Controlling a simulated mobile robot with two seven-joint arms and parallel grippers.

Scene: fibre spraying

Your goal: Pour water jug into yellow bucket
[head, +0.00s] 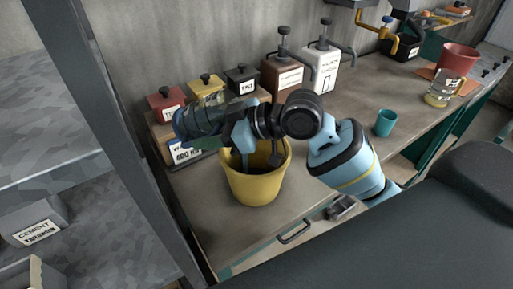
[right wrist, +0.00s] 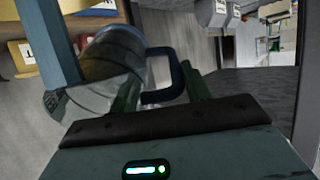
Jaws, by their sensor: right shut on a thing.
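The yellow bucket (head: 255,187) stands upright on the workbench, its mouth partly covered by my right arm. My right gripper is over the bucket's left side in the head view, its fingers hard to make out there. In the right wrist view my right gripper (right wrist: 163,88) is shut on the dark handle of the water jug (right wrist: 112,62), a grey see-through cylinder held tilted. My left gripper is not in view.
Labelled red (head: 166,104), yellow (head: 207,91) and black containers stand behind the bucket. A brown and a white dispenser (head: 321,68) are farther right. A teal cup (head: 385,122), a glass jar (head: 442,90) and a red pot (head: 459,58) stand on the right. A shelf post rises at left.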

